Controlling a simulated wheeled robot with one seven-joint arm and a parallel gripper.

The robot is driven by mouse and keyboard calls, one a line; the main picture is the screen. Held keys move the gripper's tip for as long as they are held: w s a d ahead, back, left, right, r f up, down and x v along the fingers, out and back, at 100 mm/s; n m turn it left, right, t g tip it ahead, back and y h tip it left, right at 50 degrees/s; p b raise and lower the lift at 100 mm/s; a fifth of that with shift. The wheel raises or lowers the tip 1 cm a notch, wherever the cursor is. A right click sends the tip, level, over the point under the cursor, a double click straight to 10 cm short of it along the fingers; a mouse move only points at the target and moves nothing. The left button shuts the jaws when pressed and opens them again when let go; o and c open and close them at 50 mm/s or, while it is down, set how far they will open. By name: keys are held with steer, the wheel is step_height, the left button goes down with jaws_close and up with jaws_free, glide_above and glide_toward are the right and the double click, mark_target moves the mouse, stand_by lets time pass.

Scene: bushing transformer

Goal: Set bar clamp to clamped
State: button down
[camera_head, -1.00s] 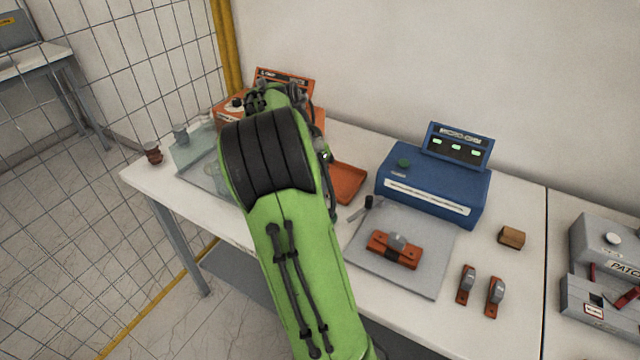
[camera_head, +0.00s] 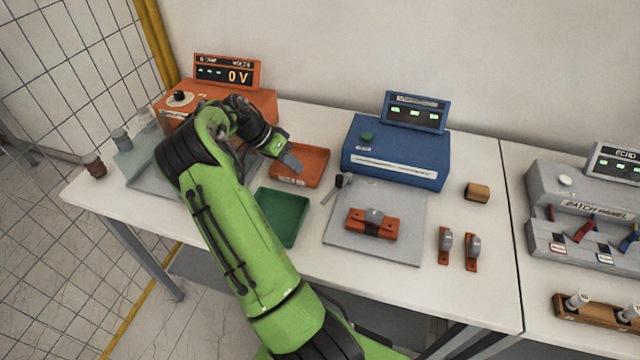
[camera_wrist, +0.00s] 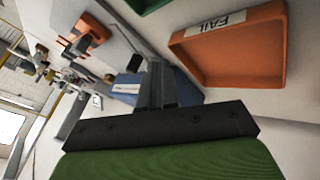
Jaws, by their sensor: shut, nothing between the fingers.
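My gripper (camera_head: 292,163) is shut and empty, above the orange tray in the head view. Its closed fingers (camera_wrist: 155,72) also show in the wrist view, pointing away from the camera. A grey plate (camera_head: 405,243) lies on the bench to its right. An orange block with a grey piece on top (camera_head: 371,223) sits on the plate. A small grey lever with a dark end (camera_head: 338,188) lies at the plate's upper left corner, apart from my gripper. I cannot tell for sure which part is the bar clamp, or its state.
The orange tray (camera_head: 318,161), marked FAIL in the wrist view (camera_wrist: 248,62), and a green tray (camera_head: 279,217) lie near my arm. A blue instrument (camera_head: 395,165) stands behind the plate. Two small orange-based parts (camera_head: 445,243) stand right of it. An orange voltmeter (camera_head: 250,98) is behind my arm.

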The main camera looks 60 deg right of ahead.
mark_target(338, 184)
steer(key=x, duration=0.6)
steer(key=shift+s+f, duration=0.1)
steer(key=shift+s+a+f, duration=0.1)
steer(key=shift+s+a, duration=0.05)
steer(key=shift+s, duration=0.85)
steer(key=shift+s+a, duration=0.15)
steer(key=shift+s, duration=0.9)
